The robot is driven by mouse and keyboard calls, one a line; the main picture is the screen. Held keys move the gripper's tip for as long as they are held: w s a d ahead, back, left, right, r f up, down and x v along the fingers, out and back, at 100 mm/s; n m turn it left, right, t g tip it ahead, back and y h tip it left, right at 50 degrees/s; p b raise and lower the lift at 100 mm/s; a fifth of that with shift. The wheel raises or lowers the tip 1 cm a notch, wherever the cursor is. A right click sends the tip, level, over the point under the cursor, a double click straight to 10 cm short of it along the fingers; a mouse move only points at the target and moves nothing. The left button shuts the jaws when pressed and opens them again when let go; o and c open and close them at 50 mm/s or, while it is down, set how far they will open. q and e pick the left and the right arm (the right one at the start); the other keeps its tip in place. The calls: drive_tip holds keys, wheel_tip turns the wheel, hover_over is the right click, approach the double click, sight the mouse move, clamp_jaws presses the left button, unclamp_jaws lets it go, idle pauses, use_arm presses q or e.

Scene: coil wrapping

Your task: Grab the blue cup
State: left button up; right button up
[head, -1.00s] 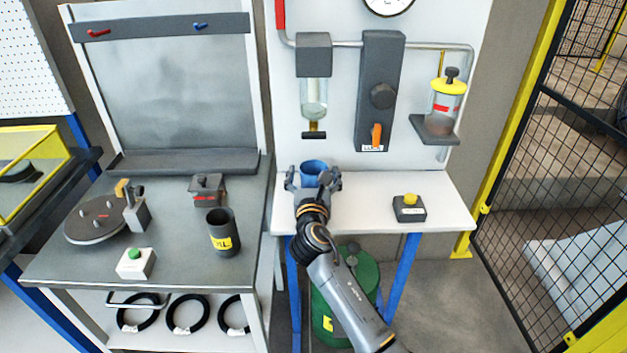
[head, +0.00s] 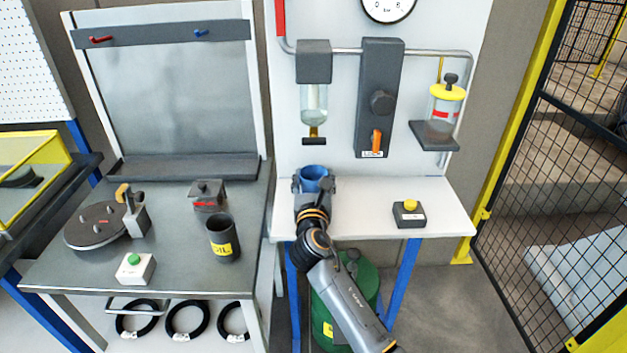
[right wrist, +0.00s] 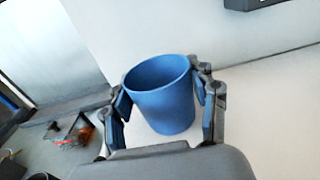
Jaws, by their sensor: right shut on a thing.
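The blue cup (head: 312,174) stands on the white table at its left end, under the clear glass bowl on the wall panel. My right gripper (head: 313,184) is shut on the cup, its fingers on both sides of it. In the right wrist view the cup (right wrist: 163,98) is upright and looks empty inside its visible rim, with the fingers of my right gripper (right wrist: 162,102) at its left and right sides. The cup's lower part is hidden in the head view by my gripper. My left gripper is not in view.
A black box with a yellow button (head: 409,213) sits on the white table (head: 365,205) to the right. A dark OIL cup (head: 223,238) stands on the grey bench (head: 185,255) at the left. A green drum (head: 361,292) is below the table. The table's middle is clear.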

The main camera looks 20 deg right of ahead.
drive_tip(key=shift+r, duration=3.2)
drive_tip(key=b+v, duration=0.2)
drive_tip(key=v, duration=1.7)
drive_tip(key=shift+s+d+r, duration=0.2)
drive_tip(key=shift+s, duration=0.25)
